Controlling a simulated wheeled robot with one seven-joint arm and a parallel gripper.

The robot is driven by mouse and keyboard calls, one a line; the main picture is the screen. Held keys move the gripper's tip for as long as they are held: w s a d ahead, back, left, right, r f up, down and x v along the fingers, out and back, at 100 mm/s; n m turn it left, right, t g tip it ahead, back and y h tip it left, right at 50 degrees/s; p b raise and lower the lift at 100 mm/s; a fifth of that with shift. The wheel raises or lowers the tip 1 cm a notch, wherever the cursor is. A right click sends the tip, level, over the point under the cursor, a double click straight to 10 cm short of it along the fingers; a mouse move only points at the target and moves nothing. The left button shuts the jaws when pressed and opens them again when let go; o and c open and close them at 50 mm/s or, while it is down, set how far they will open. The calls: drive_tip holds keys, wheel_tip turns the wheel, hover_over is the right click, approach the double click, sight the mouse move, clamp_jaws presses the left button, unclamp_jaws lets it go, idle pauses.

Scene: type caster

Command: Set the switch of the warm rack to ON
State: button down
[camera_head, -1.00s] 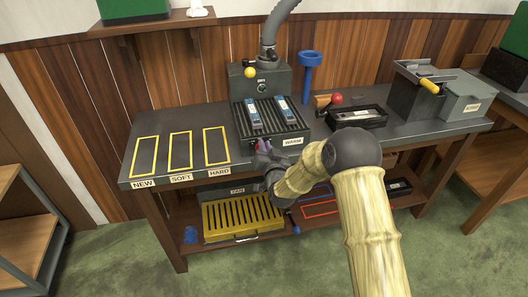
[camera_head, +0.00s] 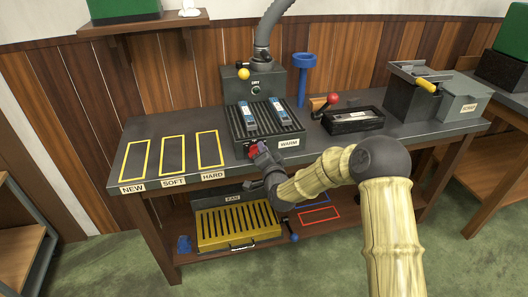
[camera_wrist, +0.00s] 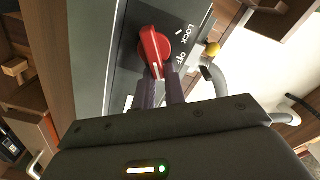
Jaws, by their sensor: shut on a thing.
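The warm rack (camera_head: 238,133) is a dark ribbed tray with a WARM label, at the middle of the bench's front edge. Its red switch knob (camera_head: 253,151) shows at the rack's front, partly covered by my gripper (camera_head: 261,155). In the wrist view the red knob (camera_wrist: 153,43) sits on a dark panel marked LOCK and off. My gripper (camera_wrist: 160,80) is shut on the knob's near end, one dark finger on each side. The ON mark does not show, and I cannot tell for sure which setting the knob points at.
Two blue-grey items (camera_head: 249,117) lie on the rack. A dark box with a yellow ball (camera_head: 244,74) stands behind it. Yellow-outlined spaces (camera_head: 172,156) at left are empty. A black tray (camera_head: 352,121) lies right; a yellow slotted tray (camera_head: 238,224) is on the lower shelf.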

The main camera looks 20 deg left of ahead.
drive_tip(key=shift+s+a+f, duration=0.1)
drive_tip(key=shift+s+f, duration=0.1)
drive_tip(key=shift+f, duration=0.15)
drive_tip(key=c, duration=1.5)
unclamp_jaws()
drive_tip(key=shift+o, duration=0.2)
drive_tip(key=shift+r, duration=0.15)
drive_tip(key=v, duration=1.7)
